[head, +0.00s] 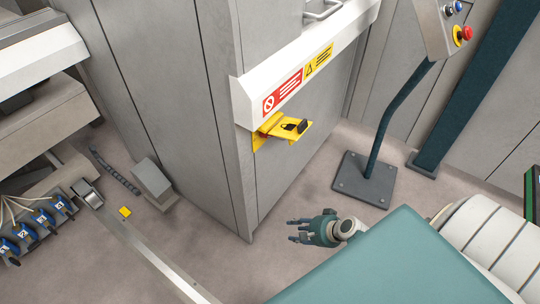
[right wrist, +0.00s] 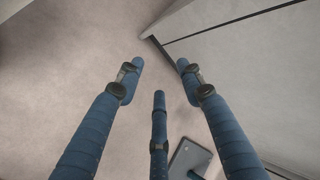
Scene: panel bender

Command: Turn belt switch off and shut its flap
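A yellow switch housing (head: 268,128) is mounted on the grey cabinet's front, just under a white ledge. A yellow flap with a padlock mark (head: 290,126) sticks out from it, and a black part shows at its outer end. The switch position cannot be read at this size. My right gripper (head: 293,231) is below and apart from the housing, in front of the cabinet's lower corner. My left gripper is not in view.
The grey cabinet (head: 165,90) has a white ledge with red and yellow warning labels (head: 298,78). A control pedestal (head: 378,130) with a red button stands to the right.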

